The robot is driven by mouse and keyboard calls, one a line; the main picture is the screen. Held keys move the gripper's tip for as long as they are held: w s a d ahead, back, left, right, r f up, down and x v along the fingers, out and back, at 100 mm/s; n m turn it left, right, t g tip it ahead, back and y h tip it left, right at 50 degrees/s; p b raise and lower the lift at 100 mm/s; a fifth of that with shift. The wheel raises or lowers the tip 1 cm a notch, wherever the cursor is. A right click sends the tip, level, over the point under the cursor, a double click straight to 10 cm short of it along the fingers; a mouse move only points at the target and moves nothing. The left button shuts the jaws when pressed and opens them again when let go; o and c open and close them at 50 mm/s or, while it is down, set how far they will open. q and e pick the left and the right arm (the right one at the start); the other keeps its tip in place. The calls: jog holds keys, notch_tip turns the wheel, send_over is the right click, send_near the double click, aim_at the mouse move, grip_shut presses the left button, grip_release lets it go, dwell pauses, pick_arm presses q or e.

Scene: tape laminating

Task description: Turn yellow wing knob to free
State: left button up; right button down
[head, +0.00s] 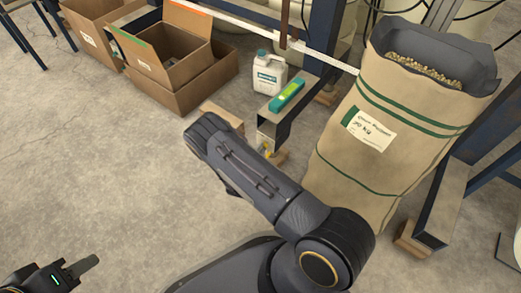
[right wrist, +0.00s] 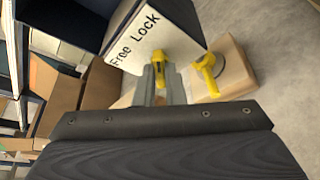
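In the right wrist view, a yellow wing-shaped part (right wrist: 161,57) sits just below a white panel (right wrist: 150,32) lettered "Free Lock". The grey fingers of my right gripper (right wrist: 162,84) reach up to this part, with yellow showing between them. Whether they grip it is unclear. A second yellow part (right wrist: 207,72) with a round ring beside it shows to the right, in front of a wooden block. In the head view, a small bit of yellow (head: 265,150) shows on the stand, and my right forearm hides my right gripper. My left gripper (head: 84,265) is at the lower left, away from the stand.
A wooden block (right wrist: 226,66) is beside the panel. In the head view, a large grain sack (head: 350,165) stands right of my right arm. A white jug (head: 269,75), a green-and-yellow item (head: 287,95) and cardboard boxes (head: 180,85) are behind. Floor at left is clear.

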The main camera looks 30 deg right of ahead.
dwell(0.4)
jog(key=shift+w+a+n+g+h, duration=0.15)
jog(key=shift+n+g+h, duration=0.4)
jog(key=shift+n+g, duration=1.15)
jog(key=shift+w+a+n+g+h, duration=0.1)
jog(key=shift+w+n+g+h, duration=0.55)
jog(key=shift+n, duration=1.7)
jog(key=shift+s+a+n+g+h, duration=0.15)
jog(key=shift+n+g+h, duration=0.25)
jog(key=shift+n+g, duration=1.4)
jog(key=shift+d+n+t, duration=0.1)
jog(key=shift+n+t, duration=0.15)
jog(key=shift+n, duration=0.1)
jog(key=c, duration=1.5)
grip_release()
